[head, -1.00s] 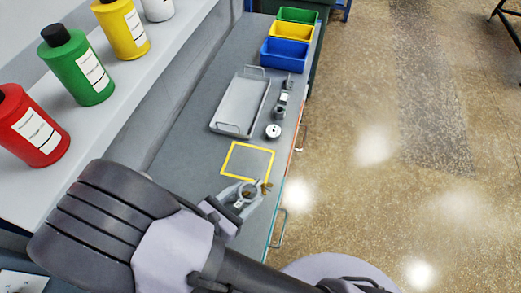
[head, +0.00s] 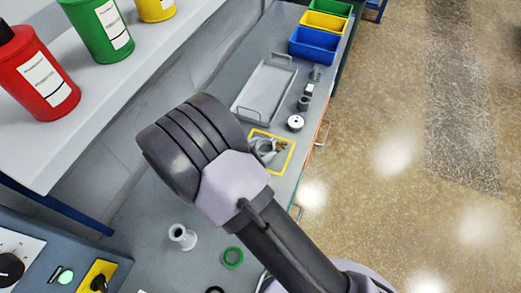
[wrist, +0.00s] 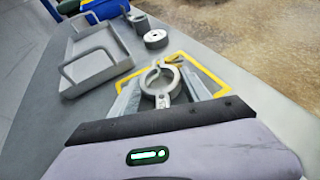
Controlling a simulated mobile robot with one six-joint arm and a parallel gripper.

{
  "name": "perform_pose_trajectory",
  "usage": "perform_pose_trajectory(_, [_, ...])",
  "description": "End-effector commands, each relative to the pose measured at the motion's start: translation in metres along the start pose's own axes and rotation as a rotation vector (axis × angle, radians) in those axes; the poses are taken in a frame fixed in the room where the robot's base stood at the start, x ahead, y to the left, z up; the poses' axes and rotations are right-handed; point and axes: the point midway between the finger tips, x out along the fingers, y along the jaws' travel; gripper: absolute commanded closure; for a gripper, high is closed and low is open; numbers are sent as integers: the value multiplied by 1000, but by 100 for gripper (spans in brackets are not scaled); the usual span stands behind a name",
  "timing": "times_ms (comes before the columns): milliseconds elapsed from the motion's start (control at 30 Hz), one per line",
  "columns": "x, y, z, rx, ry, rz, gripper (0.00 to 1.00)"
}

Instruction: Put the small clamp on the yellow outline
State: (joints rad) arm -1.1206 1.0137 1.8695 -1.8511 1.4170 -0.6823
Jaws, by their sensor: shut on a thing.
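The small clamp (wrist: 162,101) is a silver ring with a brass wing nut, seen in the wrist view between the fingers of my gripper (wrist: 163,85). My gripper is shut on it. In the head view the clamp (head: 266,147) shows over the area of the yellow outline (head: 290,156), with my gripper (head: 262,152) around it, partly hidden by my arm. The outline is a yellow square on the grey bench; its near side is hidden. In the wrist view the outline (wrist: 210,73) shows behind and right of the clamp. I cannot tell whether the clamp touches the bench.
A grey tray (head: 240,106) lies beyond the outline. A white-topped round part (head: 295,122) and small fittings stand right of it. Blue (head: 313,46), yellow and green bins are at the far end. A steel fitting (head: 182,237) and green ring (head: 233,257) lie nearer. Bottles stand on the left shelf.

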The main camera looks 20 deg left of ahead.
Motion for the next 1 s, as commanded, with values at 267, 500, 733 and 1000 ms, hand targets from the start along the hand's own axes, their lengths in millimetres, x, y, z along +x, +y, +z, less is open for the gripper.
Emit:
perform_pose_trajectory(267, [1, 0, -2, 0, 0, 0, 23])
perform_pose_trajectory(500, [1, 0, -2, 0, 0, -1, 23])
perform_pose_trajectory(733, [-29, 1, 3, -2, 0, 4, 23])
perform_pose_trajectory(1000, [-101, 0, 3, 0, 0, 3, 23])
